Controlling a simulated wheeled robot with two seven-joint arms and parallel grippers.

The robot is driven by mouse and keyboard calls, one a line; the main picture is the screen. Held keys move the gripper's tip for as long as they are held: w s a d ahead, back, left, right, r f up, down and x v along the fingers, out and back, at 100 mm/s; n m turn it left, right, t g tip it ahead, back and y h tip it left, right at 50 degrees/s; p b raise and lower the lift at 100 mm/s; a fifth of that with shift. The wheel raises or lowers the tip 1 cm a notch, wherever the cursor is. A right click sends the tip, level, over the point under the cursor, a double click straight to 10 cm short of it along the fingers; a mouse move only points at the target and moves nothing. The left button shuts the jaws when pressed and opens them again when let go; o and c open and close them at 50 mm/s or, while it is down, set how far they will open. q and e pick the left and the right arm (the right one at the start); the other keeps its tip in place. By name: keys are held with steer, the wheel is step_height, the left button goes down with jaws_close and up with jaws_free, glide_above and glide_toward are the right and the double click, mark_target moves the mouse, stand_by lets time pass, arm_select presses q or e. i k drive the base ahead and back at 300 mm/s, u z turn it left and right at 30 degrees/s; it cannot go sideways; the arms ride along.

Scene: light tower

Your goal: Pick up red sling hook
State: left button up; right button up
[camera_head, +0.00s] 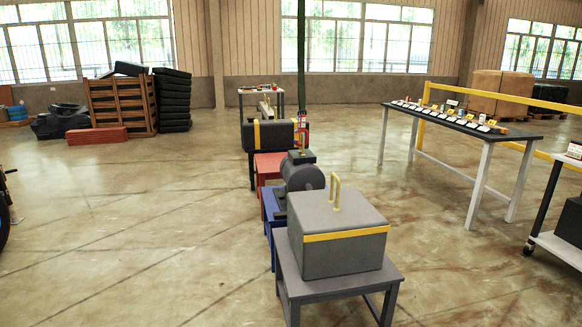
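Neither of my grippers shows in the head view.
A grey block with a yellow handle (338,245) stands closest on a grey table (345,284). Behind it in a row are a grey motor (302,176) and the black case (262,138). A long table (470,126) stands right.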

mark_target(303, 125)
steer(key=u, duration=0.65)
steer(key=i, duration=4.9)
steer(key=z, duration=1.1)
